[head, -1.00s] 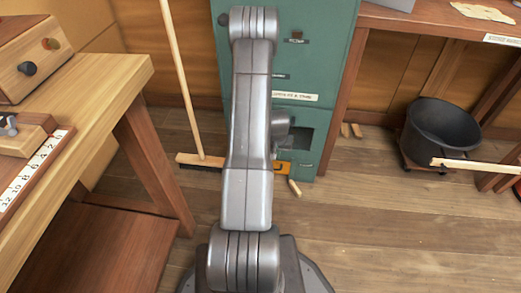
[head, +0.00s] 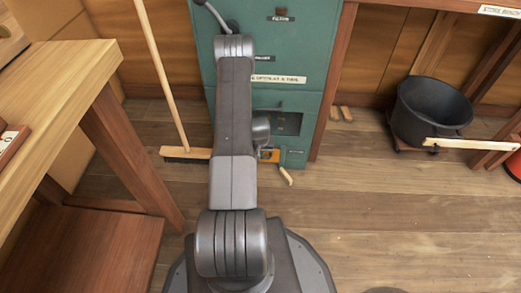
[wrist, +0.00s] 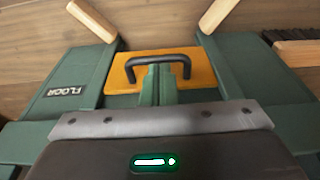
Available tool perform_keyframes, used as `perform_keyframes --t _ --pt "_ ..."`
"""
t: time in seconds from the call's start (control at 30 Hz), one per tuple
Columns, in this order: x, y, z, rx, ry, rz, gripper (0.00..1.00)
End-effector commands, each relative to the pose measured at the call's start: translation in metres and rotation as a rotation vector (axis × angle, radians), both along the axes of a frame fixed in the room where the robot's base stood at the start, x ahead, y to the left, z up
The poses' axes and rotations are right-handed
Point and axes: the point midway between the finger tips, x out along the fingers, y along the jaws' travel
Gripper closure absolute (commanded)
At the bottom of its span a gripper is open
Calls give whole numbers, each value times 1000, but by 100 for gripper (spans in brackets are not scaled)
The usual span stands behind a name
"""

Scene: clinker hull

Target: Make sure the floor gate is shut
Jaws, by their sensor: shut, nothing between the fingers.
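The floor gate appears in the wrist view as a yellow-orange panel (wrist: 118,74) with a black bar handle (wrist: 158,60), near a green part labelled FLOOR (wrist: 69,91). In the head view an orange piece (head: 270,156) shows low at the green cabinet (head: 283,65), partly behind my arm. A dark opening (head: 287,123) lies above it. I cannot tell whether the gate is fully shut. My gripper (wrist: 158,80) is shut and empty, close to the handle; contact is unclear. My arm hides it in the head view.
A broom (head: 160,75) stands left of my arm, its head on the floor. A wooden bench (head: 65,95) is at the left. A black tub (head: 432,110) is at the right, with a pale wooden bar (head: 470,145) in front.

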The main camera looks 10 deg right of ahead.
Motion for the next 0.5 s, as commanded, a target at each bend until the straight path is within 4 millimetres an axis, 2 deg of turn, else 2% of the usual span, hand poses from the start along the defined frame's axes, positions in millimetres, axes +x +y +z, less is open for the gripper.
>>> perform_keyframes --t 0.03,0.2,0.5 --pt "1 0 -9 0 1 0 100" --pt "3 -1 -19 0 0 0 100" --pt "4 -1 -20 0 0 0 100"
